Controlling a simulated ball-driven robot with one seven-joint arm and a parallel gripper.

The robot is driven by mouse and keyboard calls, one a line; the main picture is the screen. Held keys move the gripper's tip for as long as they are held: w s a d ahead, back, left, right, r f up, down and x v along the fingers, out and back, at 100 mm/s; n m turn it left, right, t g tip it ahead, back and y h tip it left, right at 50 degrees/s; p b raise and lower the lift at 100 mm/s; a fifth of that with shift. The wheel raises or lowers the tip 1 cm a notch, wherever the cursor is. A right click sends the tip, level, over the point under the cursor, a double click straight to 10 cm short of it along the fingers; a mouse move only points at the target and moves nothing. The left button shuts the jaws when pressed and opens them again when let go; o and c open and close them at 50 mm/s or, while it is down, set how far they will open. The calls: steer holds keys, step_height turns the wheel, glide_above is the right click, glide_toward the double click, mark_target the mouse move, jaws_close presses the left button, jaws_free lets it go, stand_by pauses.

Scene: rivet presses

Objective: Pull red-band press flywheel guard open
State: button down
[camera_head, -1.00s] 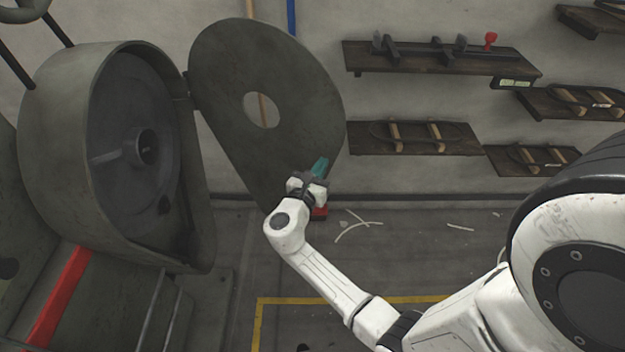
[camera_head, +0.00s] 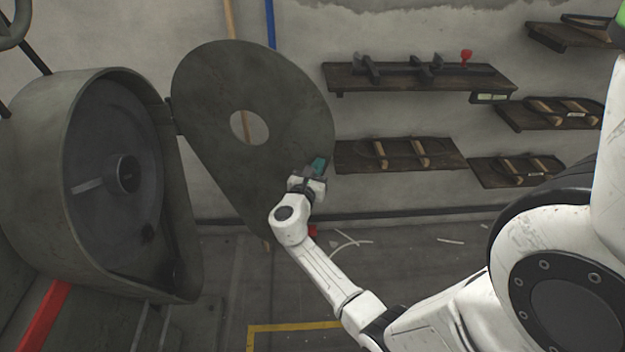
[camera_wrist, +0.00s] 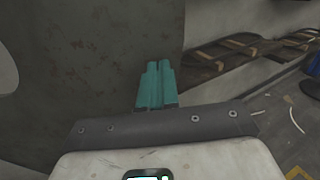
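The red-band press (camera_head: 45,318) stands at the left of the head view, with a red stripe on its lower body. Its round flywheel housing (camera_head: 30,170) is uncovered, and the flywheel (camera_head: 105,205) with its hub shows inside. The dark guard plate (camera_head: 215,95), with a round hole, stands swung out to the right from its hinge. My gripper (camera_head: 319,165) is at the guard's lower right edge. In the wrist view its teal fingers (camera_wrist: 156,85) lie together in front of the guard face (camera_wrist: 100,60), with no guard edge visible between them. I cannot tell whether they touch it.
Wall shelves (camera_head: 410,77) with tools and wooden-handled items hang right of the guard. A small red object (camera_head: 312,231) shows behind my arm. Pale strips (camera_head: 345,240) lie on the floor. A yellow floor line (camera_head: 290,327) runs in front; the floor around it looks mostly clear.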

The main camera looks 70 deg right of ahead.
steer(key=w+d+b, duration=0.2)
steer(key=d+b, duration=0.4)
steer(key=d, duration=0.7)
steer(key=shift+d+r, duration=0.2)
steer(key=shift+d, duration=0.1)
